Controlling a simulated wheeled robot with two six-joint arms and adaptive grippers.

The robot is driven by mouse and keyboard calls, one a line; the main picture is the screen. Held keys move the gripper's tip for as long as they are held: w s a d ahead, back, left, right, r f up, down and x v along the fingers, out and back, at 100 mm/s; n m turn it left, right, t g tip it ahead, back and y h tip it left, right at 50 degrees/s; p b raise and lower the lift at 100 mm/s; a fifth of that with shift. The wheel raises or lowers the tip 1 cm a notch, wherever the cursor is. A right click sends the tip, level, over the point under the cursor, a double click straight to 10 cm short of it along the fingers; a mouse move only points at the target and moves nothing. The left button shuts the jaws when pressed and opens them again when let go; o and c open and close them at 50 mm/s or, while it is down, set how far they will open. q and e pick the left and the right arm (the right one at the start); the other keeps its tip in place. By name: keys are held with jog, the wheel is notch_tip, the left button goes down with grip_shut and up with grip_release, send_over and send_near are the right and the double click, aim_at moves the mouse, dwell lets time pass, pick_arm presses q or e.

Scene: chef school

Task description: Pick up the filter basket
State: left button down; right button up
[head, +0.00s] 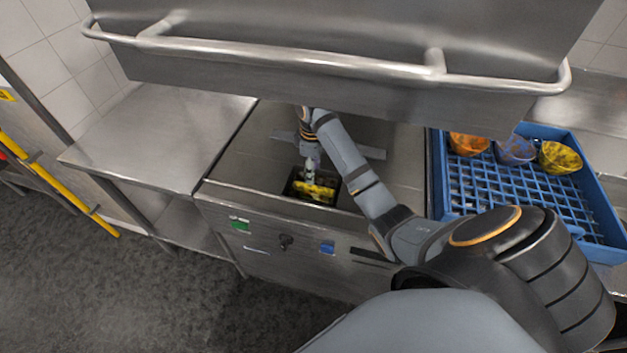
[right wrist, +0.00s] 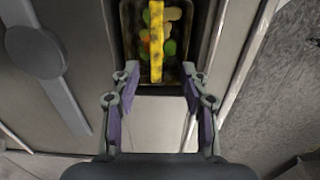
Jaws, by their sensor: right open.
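The filter basket (right wrist: 156,40) is a dark container with a yellow, dark-speckled bar across its top and orange, red and green bits inside. In the head view its yellow bar (head: 316,189) shows in a square opening near the front edge of the steel counter. My right gripper (head: 311,172) is over this opening, pointing down. In the right wrist view the right gripper (right wrist: 160,82) is open, with its fingertips on either side of the basket's near end. I see nothing held between the fingers. My left gripper is not in view.
A steel hood with a handrail (head: 300,55) hangs low above the counter (head: 245,160). A blue rack (head: 475,185) with orange, bluish and yellow bowls stands on the right. A bare steel table (head: 160,135) is on the left.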

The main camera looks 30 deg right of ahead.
aim_at(314, 187)
notch_tip(314, 187, down, 4)
jog(key=b, duration=0.2)
jog(key=shift+b, duration=0.4)
jog(key=shift+w+d+f+b, duration=0.1)
jog(key=shift+w+f+b, duration=0.05)
jog(key=shift+f+b, duration=0.7)
notch_tip(314, 187, down, 4)
jog(key=shift+d+r+b, duration=0.1)
jog(key=shift+r+b, duration=0.1)
jog(key=shift+b, duration=1)
jog(key=shift+w+f, duration=0.15)
jog(key=shift+f, duration=0.1)
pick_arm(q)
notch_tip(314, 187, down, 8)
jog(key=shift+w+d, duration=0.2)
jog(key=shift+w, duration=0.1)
pick_arm(e)
jog(key=shift+r, duration=0.1)
jog(key=shift+c, duration=1.2)
grip_shut()
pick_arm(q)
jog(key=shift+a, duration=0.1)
